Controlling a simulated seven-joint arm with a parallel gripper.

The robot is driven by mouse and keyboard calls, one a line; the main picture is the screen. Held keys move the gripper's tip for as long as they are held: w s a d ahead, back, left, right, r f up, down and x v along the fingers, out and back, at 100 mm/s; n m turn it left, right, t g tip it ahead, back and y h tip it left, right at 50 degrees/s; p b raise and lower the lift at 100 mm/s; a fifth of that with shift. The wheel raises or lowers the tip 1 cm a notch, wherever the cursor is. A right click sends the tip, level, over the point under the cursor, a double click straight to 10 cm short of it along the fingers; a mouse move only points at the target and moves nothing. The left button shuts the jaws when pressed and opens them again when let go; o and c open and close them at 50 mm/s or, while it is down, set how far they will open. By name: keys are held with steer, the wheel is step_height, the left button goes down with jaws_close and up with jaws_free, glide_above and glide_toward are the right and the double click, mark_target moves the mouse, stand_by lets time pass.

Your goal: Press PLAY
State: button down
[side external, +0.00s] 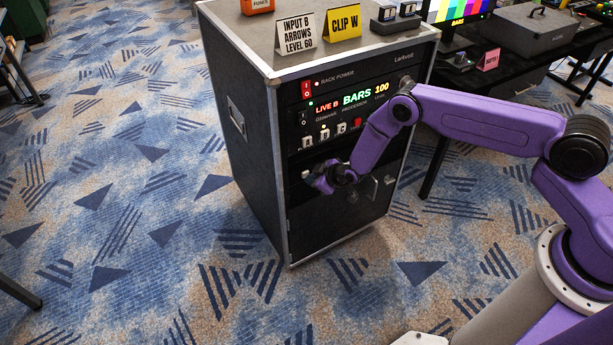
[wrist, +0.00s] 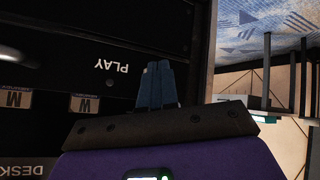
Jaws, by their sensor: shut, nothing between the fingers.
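The PLAY label (wrist: 111,66) is white lettering on a dark panel, upside down in the wrist view. My gripper (wrist: 157,70) is shut and empty, its blue fingertips just right of the label in that view. I cannot tell whether the fingertips touch the panel. No separate PLAY button can be made out; the fingers may hide it. In the side external view my gripper (side external: 317,181) is at the lower front of the black equipment rack (side external: 250,165), below its row of switches. The PLAY label cannot be read there.
The rack front carries a red power switch (side external: 306,90), a lit BARS display (side external: 357,98) and white keys (side external: 325,132). Yellow CLIP W (side external: 344,22) and white INPUT B (side external: 295,34) signs stand on top. A table with a monitor (side external: 458,12) is behind. Carpet left is clear.

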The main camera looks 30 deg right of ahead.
stand_by(0.4)
steer(key=shift+s, duration=0.55)
steer(key=shift+s, duration=3)
